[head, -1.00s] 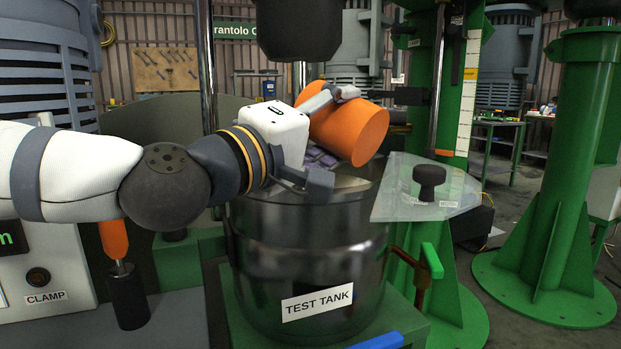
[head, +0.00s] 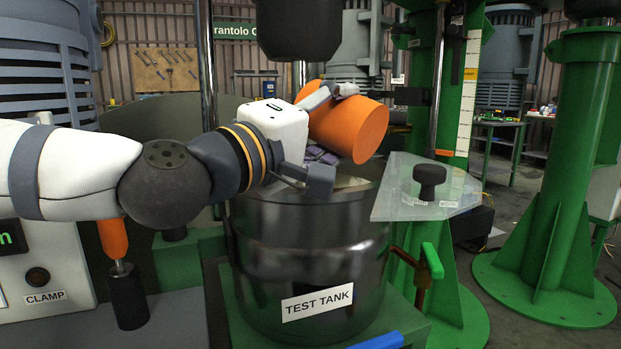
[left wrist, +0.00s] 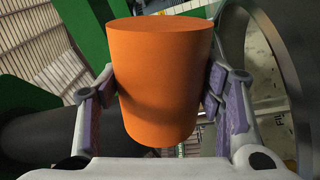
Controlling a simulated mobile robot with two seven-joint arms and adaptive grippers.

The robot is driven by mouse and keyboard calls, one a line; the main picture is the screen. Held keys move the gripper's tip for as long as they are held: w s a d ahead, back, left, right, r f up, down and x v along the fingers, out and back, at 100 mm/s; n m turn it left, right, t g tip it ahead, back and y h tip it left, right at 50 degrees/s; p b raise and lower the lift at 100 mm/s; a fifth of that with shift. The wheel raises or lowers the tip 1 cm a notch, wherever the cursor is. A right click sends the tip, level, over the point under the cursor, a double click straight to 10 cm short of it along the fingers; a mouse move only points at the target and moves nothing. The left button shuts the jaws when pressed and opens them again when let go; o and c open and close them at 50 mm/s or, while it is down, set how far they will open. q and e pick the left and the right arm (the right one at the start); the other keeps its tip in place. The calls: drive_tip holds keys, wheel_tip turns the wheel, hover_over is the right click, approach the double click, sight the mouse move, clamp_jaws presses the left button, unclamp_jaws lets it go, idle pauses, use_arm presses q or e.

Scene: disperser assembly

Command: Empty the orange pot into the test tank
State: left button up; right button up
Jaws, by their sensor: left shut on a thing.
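The orange pot (head: 347,128) is tilted on its side above the rim of the black test tank (head: 310,255). My left gripper (head: 322,150) is shut on the pot, which also shows between the purple-padded fingers in the left wrist view (left wrist: 160,80). In the head view the pot's closed, flat-looking end faces right and toward me. My right gripper is not in view.
A dark cylindrical head (head: 298,28) hangs above the tank. A clear lid plate with a black knob (head: 430,182) is at the tank's right. Green columns (head: 570,150) stand on the right. An orange-handled clamp lever (head: 114,240) is at the left.

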use_arm(q)
drive_tip(key=shift+s+f+n+b, duration=0.15)
drive_tip(key=shift+n+b, duration=0.1)
drive_tip(key=shift+n, duration=0.25)
drive_tip(key=shift+w+f+n+b, duration=0.15)
drive_tip(key=shift+n+b, duration=0.1)
drive_tip(key=shift+n, duration=0.25)
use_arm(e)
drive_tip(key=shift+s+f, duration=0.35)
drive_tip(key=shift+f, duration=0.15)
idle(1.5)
use_arm(q)
drive_tip(key=shift+a+f+n+t, duration=0.15)
drive_tip(key=shift+f+n+t, duration=0.15)
drive_tip(key=shift+n, duration=0.6)
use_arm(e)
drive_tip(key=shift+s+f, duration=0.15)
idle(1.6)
use_arm(q)
drive_tip(key=shift+w+r+n+y, duration=0.15)
drive_tip(key=shift+n+y, duration=0.15)
drive_tip(key=shift+n, duration=0.1)
idle(0.4)
